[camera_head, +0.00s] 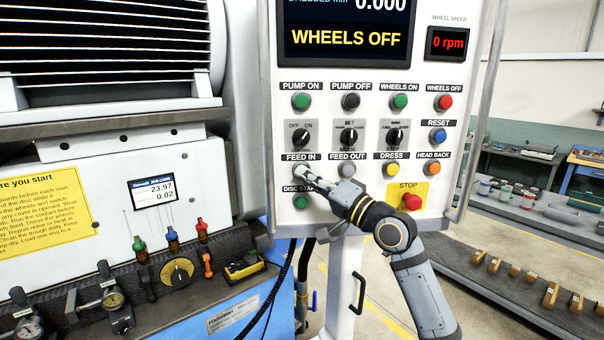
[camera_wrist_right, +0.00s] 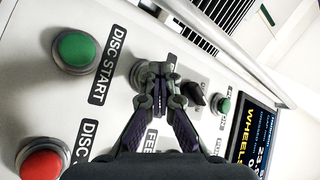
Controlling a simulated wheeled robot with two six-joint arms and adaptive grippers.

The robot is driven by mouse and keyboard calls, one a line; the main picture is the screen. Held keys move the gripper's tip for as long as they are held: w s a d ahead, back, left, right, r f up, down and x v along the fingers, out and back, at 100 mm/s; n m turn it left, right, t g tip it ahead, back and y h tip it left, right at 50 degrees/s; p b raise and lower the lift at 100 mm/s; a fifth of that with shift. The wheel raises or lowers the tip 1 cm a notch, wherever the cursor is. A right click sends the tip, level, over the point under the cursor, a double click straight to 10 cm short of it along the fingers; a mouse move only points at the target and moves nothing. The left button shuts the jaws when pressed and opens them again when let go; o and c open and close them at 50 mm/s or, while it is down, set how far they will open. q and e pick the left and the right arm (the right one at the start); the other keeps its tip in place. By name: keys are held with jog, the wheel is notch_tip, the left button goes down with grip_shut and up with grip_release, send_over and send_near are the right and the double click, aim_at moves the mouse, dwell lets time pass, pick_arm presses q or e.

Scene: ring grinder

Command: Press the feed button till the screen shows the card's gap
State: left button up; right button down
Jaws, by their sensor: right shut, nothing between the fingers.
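The control panel's screen (camera_head: 345,30) reads "WHEELS OFF" in yellow, with "0.000" above; its upper part is cut off. The screen is also at the right edge of the right wrist view (camera_wrist_right: 258,138), only partly readable. The job card (camera_head: 154,191) on the machine's front shows 23.97 and 0.02. In the wrist view the fingertips (camera_wrist_right: 157,78) overlap a grey button rim; contact cannot be told.
The green DISC STOP or START button (camera_head: 300,201) lies just below the fingertips. DRESS (camera_head: 392,170), HEAD BACK (camera_head: 434,170) and the red STOP knob (camera_head: 411,202) are to the right. Knobs and levers (camera_head: 176,270) line the machine's ledge at left.

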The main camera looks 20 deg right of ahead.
jog(key=shift+s+a, duration=0.2)
jog(key=shift+s, duration=0.65)
jog(key=shift+p, duration=0.3)
jog(key=s+p, duration=0.1)
jog(key=s, duration=0.1)
jog(key=s+a, duration=0.1)
jog(key=s, duration=0.2)
jog(key=shift+p, duration=0.35)
jog(key=shift+w+f, duration=0.1)
